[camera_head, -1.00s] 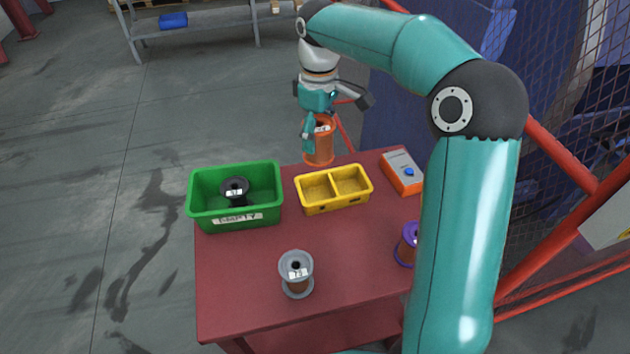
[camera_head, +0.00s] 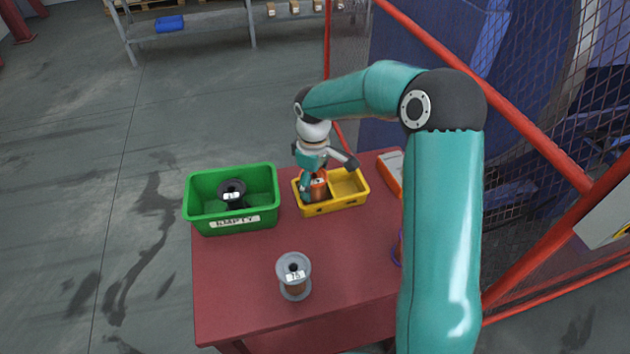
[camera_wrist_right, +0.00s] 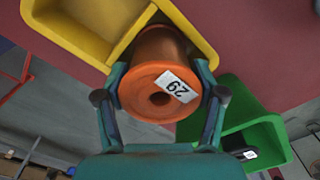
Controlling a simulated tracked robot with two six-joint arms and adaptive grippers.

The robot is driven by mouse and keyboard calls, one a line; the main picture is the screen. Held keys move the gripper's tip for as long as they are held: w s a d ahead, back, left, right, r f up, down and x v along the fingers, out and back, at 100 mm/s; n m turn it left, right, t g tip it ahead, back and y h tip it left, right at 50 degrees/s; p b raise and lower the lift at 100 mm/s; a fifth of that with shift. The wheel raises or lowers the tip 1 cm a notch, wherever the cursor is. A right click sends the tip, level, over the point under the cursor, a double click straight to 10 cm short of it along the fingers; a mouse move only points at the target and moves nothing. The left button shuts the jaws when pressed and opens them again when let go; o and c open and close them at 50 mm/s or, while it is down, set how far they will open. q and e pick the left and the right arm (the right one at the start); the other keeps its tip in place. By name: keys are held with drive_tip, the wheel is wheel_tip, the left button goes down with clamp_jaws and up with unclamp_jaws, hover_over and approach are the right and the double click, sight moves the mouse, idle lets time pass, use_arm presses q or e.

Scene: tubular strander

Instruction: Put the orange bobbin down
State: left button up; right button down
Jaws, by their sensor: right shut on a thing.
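The orange bobbin (camera_head: 319,187) is in my right gripper (camera_head: 311,188), at the left compartment of the yellow two-part tray (camera_head: 335,206). In the right wrist view the bobbin (camera_wrist_right: 157,84) has a white label reading 29. The fingers of my right gripper (camera_wrist_right: 160,98) are closed on both sides of its flange, with the yellow tray (camera_wrist_right: 84,40) right behind it. I cannot tell whether the bobbin touches the tray floor. My left gripper is not in view.
The green bin (camera_head: 205,218) marked EMPTY holds a dark spool (camera_head: 231,190). A grey bobbin (camera_head: 294,275) stands on the red table (camera_head: 243,285). An orange-and-grey box (camera_head: 391,172) and a purple-flanged bobbin (camera_head: 397,255) are partly hidden behind my right arm.

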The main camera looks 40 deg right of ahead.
drive_tip(key=shift+f, duration=0.1)
drive_tip(key=shift+c, duration=0.6)
unclamp_jaws()
drive_tip(key=shift+f, duration=0.1)
wheel_tip(320, 180, up, 12)
idle(0.6)
